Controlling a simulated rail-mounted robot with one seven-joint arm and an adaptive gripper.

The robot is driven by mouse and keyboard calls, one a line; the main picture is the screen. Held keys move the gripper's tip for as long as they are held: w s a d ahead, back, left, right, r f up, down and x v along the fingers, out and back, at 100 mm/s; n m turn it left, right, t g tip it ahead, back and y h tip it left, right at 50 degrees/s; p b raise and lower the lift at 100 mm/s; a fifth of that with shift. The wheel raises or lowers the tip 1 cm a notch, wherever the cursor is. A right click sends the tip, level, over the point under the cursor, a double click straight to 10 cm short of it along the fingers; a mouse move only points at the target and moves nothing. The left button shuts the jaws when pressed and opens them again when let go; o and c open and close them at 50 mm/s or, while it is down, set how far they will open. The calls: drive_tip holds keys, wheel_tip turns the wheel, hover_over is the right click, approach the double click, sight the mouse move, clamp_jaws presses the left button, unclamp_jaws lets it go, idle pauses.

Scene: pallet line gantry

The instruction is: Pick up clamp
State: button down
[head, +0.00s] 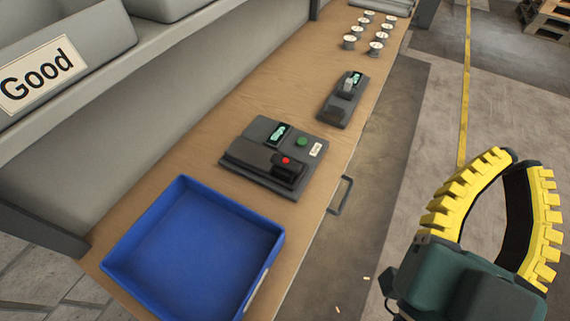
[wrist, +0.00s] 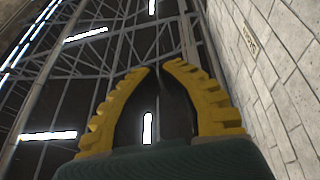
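I cannot make out for certain which thing is the clamp. A small dark grey device (head: 342,105) with a lit display and a pale block on it lies on the wooden bench. A larger dark grey device (head: 262,172) sits nearer, with a display, a green button, a red button and a black part. My gripper (head: 519,158) is to the right of the bench, over the floor, apart from everything. Its yellow toothed fingers curve inward, with a narrow gap between the tips. The wrist view shows it empty (wrist: 160,68), pointing towards the roof beams and a wall.
An empty blue tray (head: 262,235) stands at the bench's near end. Several small round pieces (head: 376,47) stand at the far end. A grey bin labelled "Good" (head: 95,35) sits on the shelf (head: 150,48) at left. A handle (head: 341,196) sticks out from the bench's front.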

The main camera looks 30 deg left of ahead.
unclamp_jaws()
idle(0.4)
